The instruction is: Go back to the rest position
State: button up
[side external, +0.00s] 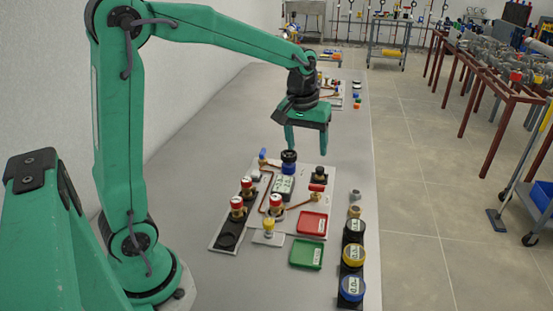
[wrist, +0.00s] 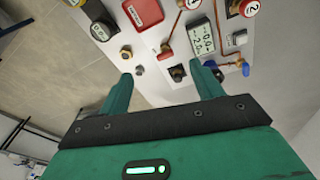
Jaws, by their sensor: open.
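My gripper (side external: 307,143) is open and empty, held above the far end of the panel, fingers pointing down. In the wrist view its two green fingers (wrist: 163,82) are apart with nothing between them. The light grey panel (side external: 306,171) lies on the bench below. It carries copper pipes, red-capped valves (side external: 237,204), a digital display (side external: 283,185) and a dark round knob (side external: 289,157). The knob stands just below the fingertips in the side view; I cannot tell the exact gap. The display also shows in the wrist view (wrist: 201,38).
A second set of parts stands farther back. The bench (side external: 220,120) left of my gripper is clear.

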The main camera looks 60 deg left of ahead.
jog(key=s+d+r+m+t, duration=0.2)
jog(key=s+m, duration=0.1)
jog(key=s, duration=0.7)
jog(key=s+d+r+m+t, duration=0.1)
jog(key=s+d+m, duration=0.1)
jog(key=s, duration=0.7)
jog(key=shift+s+d+r+m+t, duration=0.25)
jog(key=shift+s+r+m+t, duration=0.15)
jog(key=shift+m, duration=0.3)
dwell(2.5)
